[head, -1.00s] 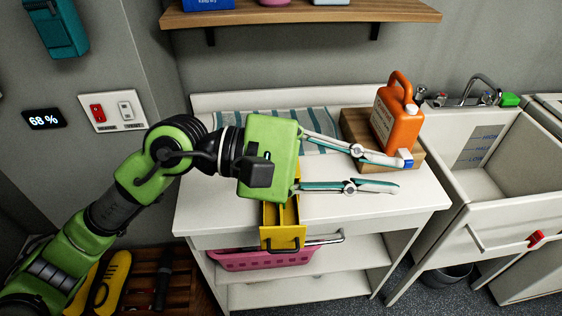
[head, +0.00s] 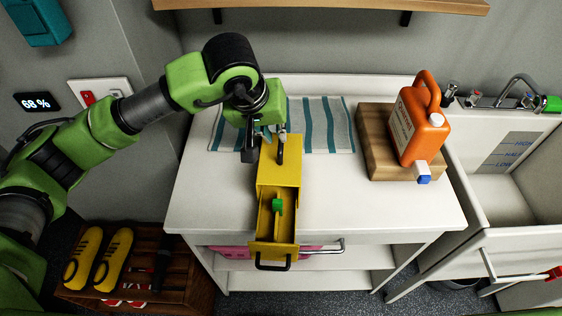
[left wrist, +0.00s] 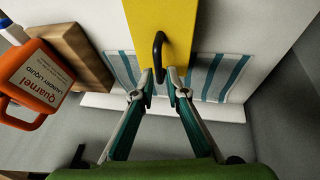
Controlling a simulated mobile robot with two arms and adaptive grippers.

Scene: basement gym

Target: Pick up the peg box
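The peg box is a yellow box (head: 278,172) with a black loop handle on top, standing on the white counter. Its front drawer (head: 273,238) is pulled out, with a small green piece (head: 277,205) inside. My left gripper (head: 281,138) is above the box's top, pointing down, partly hidden by its own wrist in the head view. In the left wrist view, the fingertips of this gripper (left wrist: 160,74) are apart, one on each side of the black handle (left wrist: 158,52). I see a gap between them and cannot tell if either touches. My right gripper is not in view.
A striped towel (head: 325,127) lies behind the box. An orange detergent jug (head: 420,122) stands on a wooden block (head: 374,150) to the right. A sink (head: 515,185) adjoins on the right. The counter's front right is clear. A shelf (head: 330,6) hangs above.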

